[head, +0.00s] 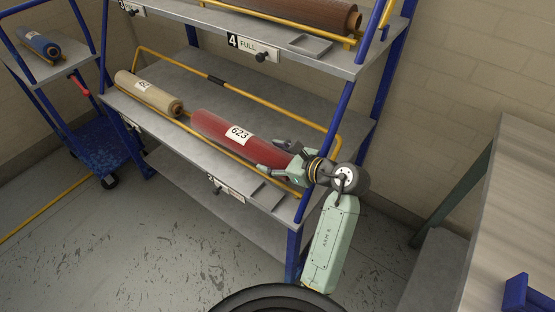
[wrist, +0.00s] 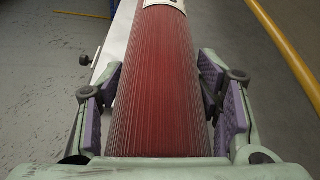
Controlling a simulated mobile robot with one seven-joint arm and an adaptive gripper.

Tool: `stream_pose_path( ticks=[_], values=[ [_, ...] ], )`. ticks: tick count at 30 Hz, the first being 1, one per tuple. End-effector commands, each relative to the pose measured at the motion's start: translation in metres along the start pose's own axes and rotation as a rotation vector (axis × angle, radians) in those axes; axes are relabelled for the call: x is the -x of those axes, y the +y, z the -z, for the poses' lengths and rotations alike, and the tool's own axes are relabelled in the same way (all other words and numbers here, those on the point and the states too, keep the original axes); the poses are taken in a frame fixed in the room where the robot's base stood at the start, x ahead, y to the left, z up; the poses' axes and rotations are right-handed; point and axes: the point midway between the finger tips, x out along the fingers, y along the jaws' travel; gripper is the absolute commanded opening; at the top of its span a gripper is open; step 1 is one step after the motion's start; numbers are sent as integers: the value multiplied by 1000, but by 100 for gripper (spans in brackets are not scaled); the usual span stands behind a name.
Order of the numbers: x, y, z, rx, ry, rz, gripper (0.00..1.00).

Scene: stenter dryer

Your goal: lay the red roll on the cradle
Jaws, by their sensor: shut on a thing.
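The red roll (head: 238,136), with a white label reading 623, lies lengthwise along the middle shelf (head: 285,117) of the rack, by the yellow front rail. My gripper (head: 273,158) is at its right end, with one finger on each side. In the wrist view the red roll (wrist: 160,75) runs away between the purple pads of my gripper (wrist: 162,85), which is shut on it. I cannot tell whether the roll rests on the shelf or is slightly raised. No cradle is clearly recognisable; a blue bracket (head: 527,294) shows partly on the table at bottom right.
A beige roll (head: 148,92) lies to the left on the same shelf. A brown roll (head: 300,12) is on the shelf above, marked 4 FULL. Blue posts (head: 335,115) flank the rack's right end. A blue trolley (head: 85,150) with a blue roll (head: 38,44) stands at left. The table (head: 515,190) is at right.

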Motion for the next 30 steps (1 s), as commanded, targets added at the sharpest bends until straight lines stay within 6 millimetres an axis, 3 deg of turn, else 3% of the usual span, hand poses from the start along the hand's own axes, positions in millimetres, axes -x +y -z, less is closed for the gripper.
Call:
stream_pose_path(
  ticks=[5,13,21,22,30],
  values=[
    [3,-14,4,2,-3,2,5],
    [-9,-8,31,-2,-3,-1,5],
    [-11,-7,36,3,-3,1,5],
    [-12,-6,38,1,1,-1,60],
    [-12,-6,37,1,1,-1,78]
  ],
)
